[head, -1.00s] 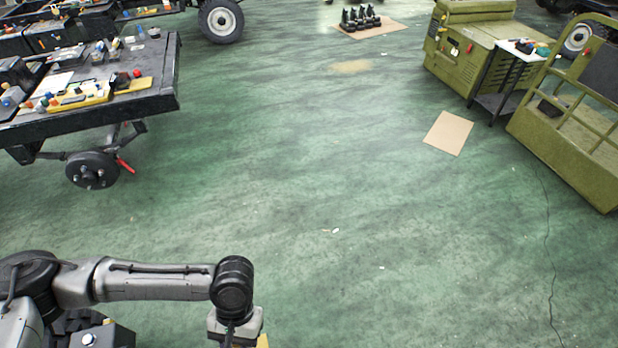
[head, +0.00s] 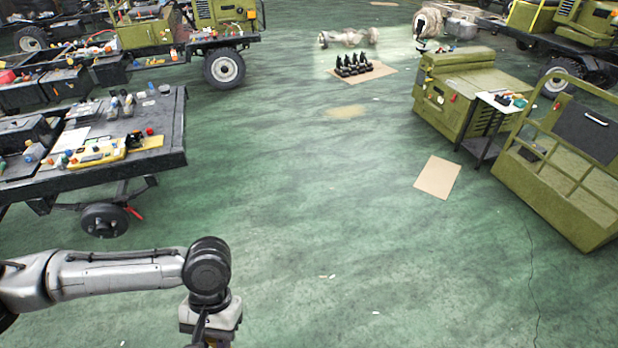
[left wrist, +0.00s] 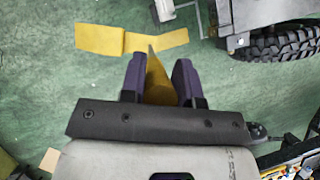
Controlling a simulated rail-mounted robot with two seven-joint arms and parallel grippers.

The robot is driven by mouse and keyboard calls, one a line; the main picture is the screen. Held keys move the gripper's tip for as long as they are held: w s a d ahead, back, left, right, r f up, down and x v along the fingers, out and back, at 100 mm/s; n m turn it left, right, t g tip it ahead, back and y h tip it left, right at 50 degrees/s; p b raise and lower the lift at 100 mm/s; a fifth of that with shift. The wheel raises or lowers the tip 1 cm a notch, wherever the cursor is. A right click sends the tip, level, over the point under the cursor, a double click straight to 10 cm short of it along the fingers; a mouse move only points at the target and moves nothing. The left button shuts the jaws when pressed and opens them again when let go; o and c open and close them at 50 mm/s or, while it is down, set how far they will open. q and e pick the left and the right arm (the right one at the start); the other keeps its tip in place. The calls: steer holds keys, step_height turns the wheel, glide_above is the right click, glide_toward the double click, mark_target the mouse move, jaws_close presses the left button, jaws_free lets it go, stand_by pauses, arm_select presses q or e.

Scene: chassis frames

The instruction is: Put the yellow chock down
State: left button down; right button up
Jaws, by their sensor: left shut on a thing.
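The yellow chock (left wrist: 158,84) shows in the left wrist view as a narrow wedge between the dark purple fingers of my left gripper (left wrist: 158,64). The gripper is shut on it, with green floor showing beyond. How high the chock is above the floor I cannot tell. In the head view my left arm comes in at the lower left, and its wrist points down at the bottom edge; the fingers and the chock are cut off there. My right gripper is in neither view.
Yellow pieces (left wrist: 100,40) lie beyond the fingers in the left wrist view, near a tyre (left wrist: 285,42). A black cart (head: 165,160) with tools stands at left. An olive machine (head: 440,95) and a cardboard sheet (head: 437,177) are at right. The middle floor is clear.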

arm_select(q)
steer(key=w+r+p, duration=0.1)
steer(key=r+p, duration=0.4)
steer(key=r, duration=0.4)
steer(key=w+r+p, duration=0.2)
steer(key=r+p, duration=0.3)
steer(key=r, duration=0.3)
steer(key=shift+w+a+r, duration=0.3)
steer(key=shift+a+r, duration=0.05)
steer(key=shift+r, duration=0.05)
steer(key=shift+f, duration=0.15)
stand_by(0.4)
stand_by(0.7)
steer(key=shift+a, duration=0.1)
